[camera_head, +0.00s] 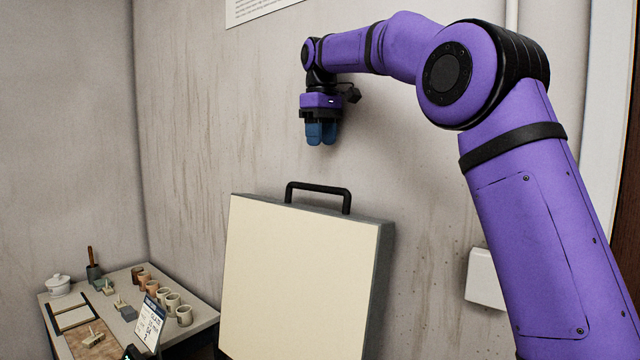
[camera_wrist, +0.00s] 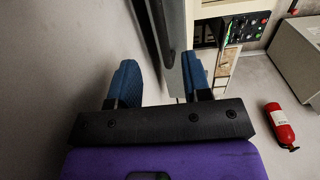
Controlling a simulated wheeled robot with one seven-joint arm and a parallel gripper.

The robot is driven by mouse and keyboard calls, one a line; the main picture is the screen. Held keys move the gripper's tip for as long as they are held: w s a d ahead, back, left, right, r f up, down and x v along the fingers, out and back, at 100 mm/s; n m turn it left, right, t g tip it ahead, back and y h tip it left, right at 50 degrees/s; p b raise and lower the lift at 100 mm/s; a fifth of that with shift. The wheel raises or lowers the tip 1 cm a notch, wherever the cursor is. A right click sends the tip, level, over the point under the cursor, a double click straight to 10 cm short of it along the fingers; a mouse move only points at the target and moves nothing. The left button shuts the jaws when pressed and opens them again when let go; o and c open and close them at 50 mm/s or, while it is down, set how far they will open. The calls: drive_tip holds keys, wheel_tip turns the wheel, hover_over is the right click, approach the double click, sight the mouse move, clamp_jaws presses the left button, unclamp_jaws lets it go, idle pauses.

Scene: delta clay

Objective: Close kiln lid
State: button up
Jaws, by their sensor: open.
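The kiln lid (camera_head: 295,282) stands raised, nearly upright, with its cream inner face towards me and a grey edge on its right. A black handle (camera_head: 318,188) is fixed on its top edge. My gripper (camera_head: 321,140) has blue fingers pointing down, above the handle and apart from it, close to the wall. In the wrist view my gripper (camera_wrist: 160,85) is open with nothing between its fingers. The lid's grey edge and dark handle (camera_wrist: 158,30) show beyond the fingers there. The kiln body is mostly hidden in the head view.
A table (camera_head: 205,318) at the left holds several cups, a lidded pot (camera_head: 59,286) and a small sign (camera_head: 150,325). A wall is close behind the lid. In the wrist view a red fire extinguisher (camera_wrist: 281,126) and a control panel (camera_wrist: 247,27) show at the right.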

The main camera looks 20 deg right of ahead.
drive_tip(key=f, duration=0.7)
drive_tip(key=w+f, duration=0.1)
drive_tip(key=f, duration=0.3)
drive_tip(key=shift+c, duration=0.3)
clamp_jaws()
